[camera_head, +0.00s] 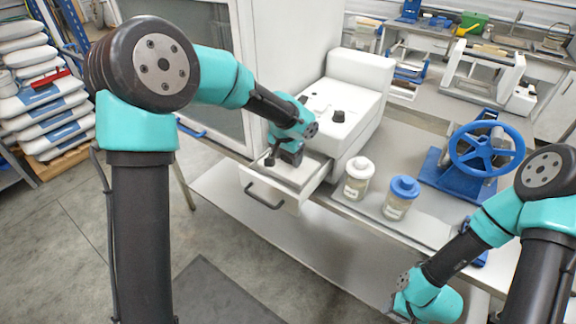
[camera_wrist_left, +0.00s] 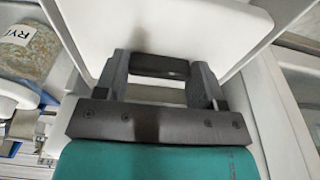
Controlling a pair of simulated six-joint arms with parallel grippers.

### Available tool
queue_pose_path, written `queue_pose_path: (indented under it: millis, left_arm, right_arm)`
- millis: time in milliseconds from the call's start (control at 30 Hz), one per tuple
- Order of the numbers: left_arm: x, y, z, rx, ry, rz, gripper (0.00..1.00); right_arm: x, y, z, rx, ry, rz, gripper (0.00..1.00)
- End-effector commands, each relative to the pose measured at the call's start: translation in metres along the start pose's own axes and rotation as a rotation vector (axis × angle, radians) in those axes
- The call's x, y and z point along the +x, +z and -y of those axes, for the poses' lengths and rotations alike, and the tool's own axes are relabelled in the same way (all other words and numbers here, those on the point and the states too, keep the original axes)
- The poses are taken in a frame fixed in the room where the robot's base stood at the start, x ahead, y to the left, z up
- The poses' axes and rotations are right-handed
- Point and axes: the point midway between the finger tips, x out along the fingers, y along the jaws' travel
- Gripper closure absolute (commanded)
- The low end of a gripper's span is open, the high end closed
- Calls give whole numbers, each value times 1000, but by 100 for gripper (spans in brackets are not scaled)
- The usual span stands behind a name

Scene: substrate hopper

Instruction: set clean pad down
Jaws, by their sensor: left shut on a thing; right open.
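My left gripper (camera_head: 283,160) is over the open drawer (camera_head: 280,184) of a white box-shaped machine (camera_head: 345,95). In the left wrist view my left gripper (camera_wrist_left: 160,80) is shut on a dark block (camera_wrist_left: 160,67), which spans the two fingers. I take this block to be the pad. A smooth white surface (camera_wrist_left: 150,25) lies beyond it. I cannot tell whether the block touches that surface. My right arm comes in at the lower right of the head view. Its wrist is near the bottom edge and its fingers do not show.
A jar with a pale lid (camera_head: 358,178) and a jar with a blue lid (camera_head: 400,197) stand right of the drawer. A blue handwheel (camera_head: 486,150) is further right. The drawer has a dark handle (camera_head: 264,196) in front. A white cabinet stands behind my left arm.

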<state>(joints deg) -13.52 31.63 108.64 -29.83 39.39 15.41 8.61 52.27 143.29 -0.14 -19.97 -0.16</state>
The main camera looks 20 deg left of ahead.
Motion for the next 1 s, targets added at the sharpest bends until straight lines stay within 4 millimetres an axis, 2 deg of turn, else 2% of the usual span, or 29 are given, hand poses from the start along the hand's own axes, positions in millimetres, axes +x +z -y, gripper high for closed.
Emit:
queue_pose_path:
  millis: [167, 433, 833, 867, 1000]
  left_arm:
    - [5, 1, 0, 1, 0, 2, 62]
    - [36, 6, 0, 0, 1, 3, 62]
    - [40, 6, 0, 0, 0, 1, 62]
    - [40, 6, 0, 0, 0, 0, 36]
    - [40, 6, 0, 0, 0, 0, 23]
  right_arm:
    - [0, 0, 0, 0, 0, 0, 57]
    - [0, 0, 0, 0, 0, 0, 57]
    - [0, 0, 0, 0, 0, 0, 57]
    - [0, 0, 0, 0, 0, 0, 57]
    - [0, 0, 0, 0, 0, 0, 57]
